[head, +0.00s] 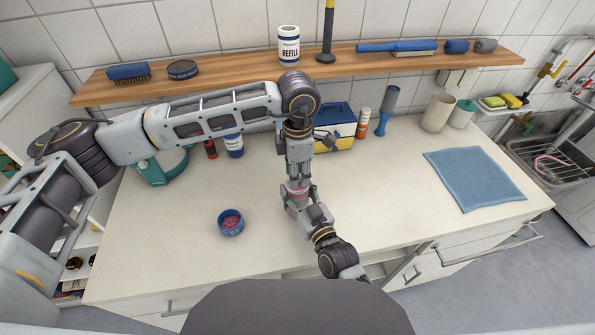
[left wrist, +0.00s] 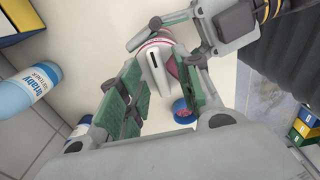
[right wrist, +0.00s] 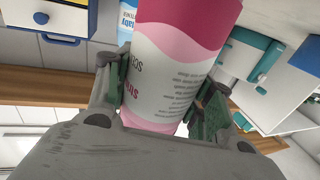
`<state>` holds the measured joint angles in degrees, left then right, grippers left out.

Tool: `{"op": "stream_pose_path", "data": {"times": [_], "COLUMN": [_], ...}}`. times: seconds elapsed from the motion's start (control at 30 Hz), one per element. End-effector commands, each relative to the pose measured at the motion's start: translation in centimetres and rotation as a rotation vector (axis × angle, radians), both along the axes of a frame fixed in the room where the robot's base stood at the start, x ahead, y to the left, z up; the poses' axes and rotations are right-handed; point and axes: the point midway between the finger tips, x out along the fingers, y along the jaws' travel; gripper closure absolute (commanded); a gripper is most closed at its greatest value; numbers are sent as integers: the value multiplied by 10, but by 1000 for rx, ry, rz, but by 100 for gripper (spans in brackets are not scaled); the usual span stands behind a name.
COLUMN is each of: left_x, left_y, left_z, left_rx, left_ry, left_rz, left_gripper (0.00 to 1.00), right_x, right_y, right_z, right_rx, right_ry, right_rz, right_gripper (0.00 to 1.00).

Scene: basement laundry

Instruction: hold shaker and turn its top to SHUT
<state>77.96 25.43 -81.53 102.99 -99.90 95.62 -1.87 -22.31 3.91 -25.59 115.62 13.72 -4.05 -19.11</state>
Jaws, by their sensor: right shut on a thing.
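The pink and white shaker (head: 296,188) is upright over the counter, partly hidden by my grippers. My right gripper (head: 305,200) is shut on its body. In the right wrist view the printed body of the shaker (right wrist: 170,65) fills the space between the two fingers. My left gripper (head: 298,172) points down just above the shaker. In the left wrist view its green-padded fingers (left wrist: 160,88) are apart, with the pale top of the shaker (left wrist: 158,68) beyond and between them. A dark slot shows on that top. I cannot read any SHUT mark.
A blue bowl with pink contents (head: 230,224) sits left of the shaker on the white counter (head: 400,215). A blue cloth (head: 474,179) lies at right. A blue and yellow box (head: 337,131), bottles and a roller stand behind. A wooden shelf (head: 230,70) runs along the wall.

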Motion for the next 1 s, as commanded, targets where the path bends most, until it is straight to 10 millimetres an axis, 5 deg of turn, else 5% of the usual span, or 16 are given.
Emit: {"op": "stream_pose_path", "data": {"times": [0.27, 1.0], "left_x": [0, 0], "left_y": [0, 0], "left_z": [14, 111], "left_rx": [-1, 0], "left_ry": [-2, -1], "left_rz": [0, 0], "left_gripper": [66, 66], "right_x": [0, 0], "right_y": [0, 0], "right_z": [-1, -1], "right_rx": [-1, 0], "right_ry": [2, 2], "right_rz": [1, 1], "right_gripper": [74, 74]}}
